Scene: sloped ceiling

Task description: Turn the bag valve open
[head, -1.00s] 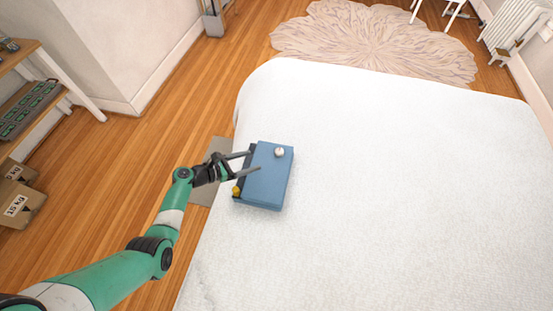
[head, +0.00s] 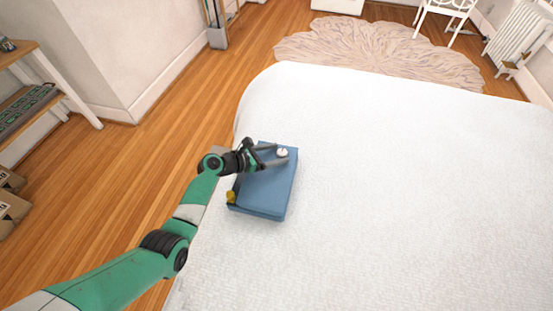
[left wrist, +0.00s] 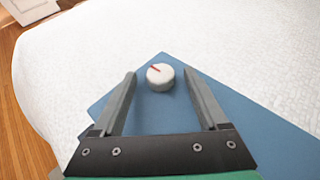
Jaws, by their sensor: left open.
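The blue bag (head: 268,190) lies flat near the left edge of the white bed. Its valve is a small round white knob (head: 282,152) at the bag's far right corner. In the left wrist view the valve (left wrist: 160,78) shows a short red mark pointing to the upper left. My left gripper (head: 278,155) is open over the bag. In the left wrist view its two fingers (left wrist: 160,90) stand on either side of the valve, with a gap on each side. My right gripper is not in view.
The white bed (head: 400,190) is clear to the right of the bag. Wooden floor (head: 150,180) lies to the left, with a shelf (head: 30,85) and boxes (head: 12,210) beyond.

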